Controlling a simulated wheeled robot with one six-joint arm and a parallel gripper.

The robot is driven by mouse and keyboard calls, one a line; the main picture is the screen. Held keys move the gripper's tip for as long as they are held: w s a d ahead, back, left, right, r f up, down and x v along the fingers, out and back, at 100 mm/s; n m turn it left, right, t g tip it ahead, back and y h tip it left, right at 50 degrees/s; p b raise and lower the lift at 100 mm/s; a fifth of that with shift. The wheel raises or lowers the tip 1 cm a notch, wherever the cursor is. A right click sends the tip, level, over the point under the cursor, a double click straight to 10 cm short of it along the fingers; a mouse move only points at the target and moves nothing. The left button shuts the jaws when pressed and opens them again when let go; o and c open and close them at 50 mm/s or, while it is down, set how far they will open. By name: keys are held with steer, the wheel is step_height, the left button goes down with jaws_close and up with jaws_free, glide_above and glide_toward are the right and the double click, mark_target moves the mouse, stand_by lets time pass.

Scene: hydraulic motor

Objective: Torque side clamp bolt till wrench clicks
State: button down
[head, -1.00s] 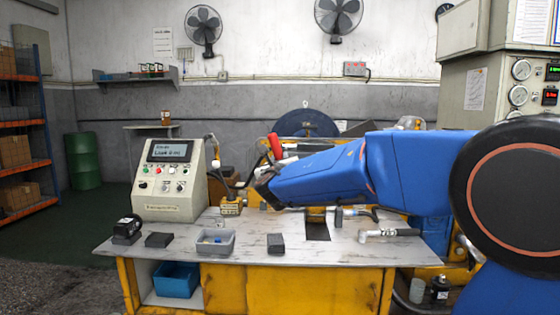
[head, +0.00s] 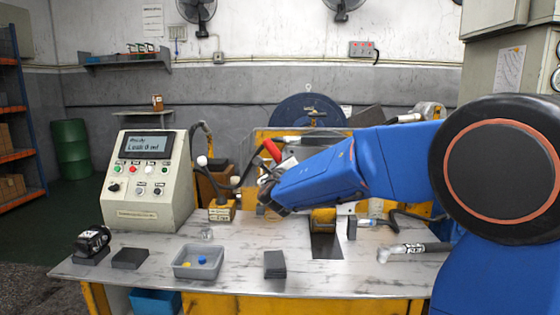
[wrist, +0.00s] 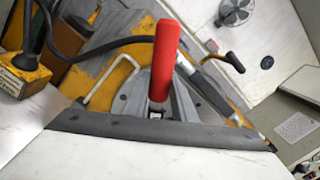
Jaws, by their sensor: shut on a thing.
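My gripper (head: 268,190) is at the end of the blue arm, above the back left of the bench. It appears shut on a red-handled lever (head: 271,150), whose handle stands up tilted beside it. In the wrist view the red handle (wrist: 165,55) rises from grey metal parts in the middle; the exact grip is hard to make out. A grey and black tool, seemingly the torque wrench (head: 415,250), lies on the right of the bench, apart from my gripper. A yellow part (head: 323,216) shows under my arm. I cannot make out the side clamp bolt.
The bench top (head: 225,290) holds a control box (head: 152,180) at left, a grey tray (head: 198,262) with small blue and yellow pieces, and dark blocks (head: 275,264). A yellow block with a cable (head: 222,210) stands left of my gripper. The front right bench is clear.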

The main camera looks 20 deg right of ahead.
steer(key=shift+w+d+f, duration=0.15)
steer(key=shift+w, duration=0.25)
steer(key=x, duration=0.5)
steer(key=shift+w+d+f, duration=0.15)
steer(key=shift+w+d, duration=0.1)
steer(key=shift+w, duration=0.2)
stand_by(0.8)
steer(key=shift+w+d, duration=0.1)
steer(key=shift+w, duration=0.05)
steer(key=shift+r+x, duration=0.25)
steer(key=shift+x, duration=0.8)
steer(key=shift+d, duration=0.1)
steer(key=shift+d+r, duration=0.15)
steer(key=shift+d, duration=0.05)
